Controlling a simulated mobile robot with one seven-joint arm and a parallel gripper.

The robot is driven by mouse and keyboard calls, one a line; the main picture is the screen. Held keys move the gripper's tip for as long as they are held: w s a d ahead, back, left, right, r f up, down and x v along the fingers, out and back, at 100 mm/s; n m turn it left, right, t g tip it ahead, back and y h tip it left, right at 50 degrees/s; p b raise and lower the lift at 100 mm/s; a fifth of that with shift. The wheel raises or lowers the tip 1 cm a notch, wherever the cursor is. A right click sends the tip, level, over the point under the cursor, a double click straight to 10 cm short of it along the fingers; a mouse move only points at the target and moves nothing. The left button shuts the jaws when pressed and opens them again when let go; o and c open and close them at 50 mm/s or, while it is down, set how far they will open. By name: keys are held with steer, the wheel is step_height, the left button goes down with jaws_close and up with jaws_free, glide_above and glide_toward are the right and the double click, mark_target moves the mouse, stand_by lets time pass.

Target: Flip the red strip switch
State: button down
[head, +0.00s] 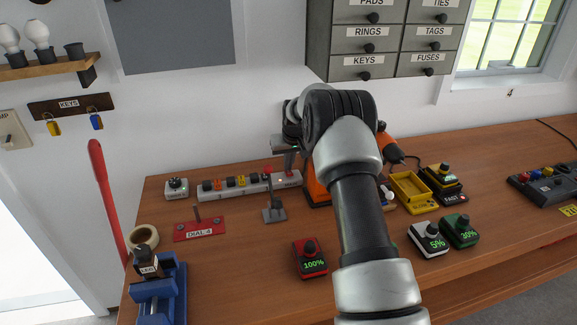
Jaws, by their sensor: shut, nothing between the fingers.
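A white power strip (228,193) lies along the back left of the bench, with several dark and orange plugs in it. A small red part shows at its right end, partly covered by my gripper; I cannot tell which way the switch is tipped. My gripper (290,168) is shut and empty, pointing down at the strip's right end. It is at or just above the strip; contact cannot be told. My arm fills the middle of the view and hides part of the bench behind it.
An orange tool (316,191) stands close right of my gripper. A grey lever (274,210) and the red DIAL-4 plate (199,231) lie in front of the strip. A red 100% dial box (310,260) is nearer.

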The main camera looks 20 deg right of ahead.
steer(key=shift+s+f, duration=0.2)
steer(key=shift+f, duration=0.05)
steer(key=shift+s, duration=0.15)
steer(key=shift+s+f+b, duration=0.15)
steer(key=shift+s+b, duration=0.3)
steer(key=shift+s, duration=0.35)
steer(key=shift+r, duration=0.5)
steer(key=v, duration=1.3)
steer(key=shift+w+r, duration=0.25)
steer(key=shift+r, duration=0.1)
steer(key=shift+w, duration=0.15)
